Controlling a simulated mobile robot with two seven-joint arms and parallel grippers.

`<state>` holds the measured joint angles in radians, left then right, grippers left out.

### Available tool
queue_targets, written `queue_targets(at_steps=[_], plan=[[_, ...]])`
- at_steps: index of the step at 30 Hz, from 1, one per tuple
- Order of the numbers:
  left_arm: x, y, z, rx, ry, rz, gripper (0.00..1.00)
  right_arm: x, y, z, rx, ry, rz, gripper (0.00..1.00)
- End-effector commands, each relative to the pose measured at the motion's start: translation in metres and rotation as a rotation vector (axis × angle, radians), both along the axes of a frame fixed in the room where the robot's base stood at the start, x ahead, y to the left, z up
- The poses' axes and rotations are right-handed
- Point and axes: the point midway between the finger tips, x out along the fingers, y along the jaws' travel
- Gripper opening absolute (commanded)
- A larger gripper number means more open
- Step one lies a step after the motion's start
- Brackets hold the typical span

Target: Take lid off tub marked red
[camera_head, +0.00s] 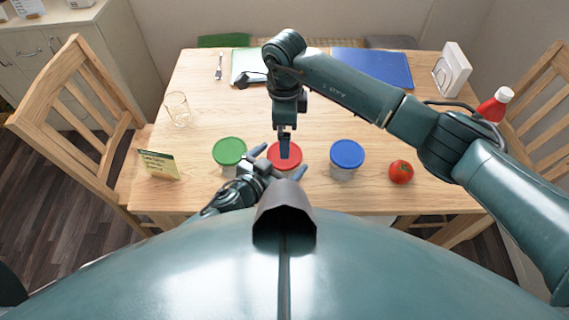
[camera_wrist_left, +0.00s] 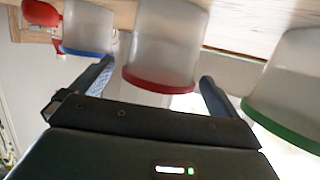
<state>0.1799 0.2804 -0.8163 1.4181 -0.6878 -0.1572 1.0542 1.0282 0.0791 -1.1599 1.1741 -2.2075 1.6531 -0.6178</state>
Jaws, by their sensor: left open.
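The tub with the red lid (camera_head: 291,158) stands near the table's front edge, between a green-lidded tub (camera_head: 229,151) and a blue-lidded tub (camera_head: 347,153). Its lid is on. My left gripper (camera_head: 278,162) is open in front of it, one finger on each side. The left wrist view, upside down, shows the cloudy red-lidded tub (camera_wrist_left: 165,45) between the open fingers (camera_wrist_left: 156,78); contact is unclear. My right gripper (camera_head: 284,150) points down over the red lid, seen edge-on. I cannot tell whether it touches the lid or is open.
A tomato (camera_head: 401,172) sits right of the tubs and a yellow card (camera_head: 159,164) stands at the left. A glass (camera_head: 177,109), fork (camera_head: 218,66) and blue mat (camera_head: 372,68) lie further back. Chairs flank the table.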

Motion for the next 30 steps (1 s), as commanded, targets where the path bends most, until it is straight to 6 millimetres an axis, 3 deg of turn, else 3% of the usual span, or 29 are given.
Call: queue_targets(at_steps=[4,25,30], plan=[[0.000,0.000,0.000,0.000,0.000,0.000,0.98,0.000,0.000,0.000,0.000,0.000,0.000,1.00],[0.000,0.000,0.000,0.000,0.000,0.000,0.41,0.000,0.000,0.000,0.000,0.000,0.000,1.00],[0.000,0.000,0.000,0.000,0.000,0.000,0.41,0.003,-0.006,0.012,0.028,-0.014,-0.046,1.00]])
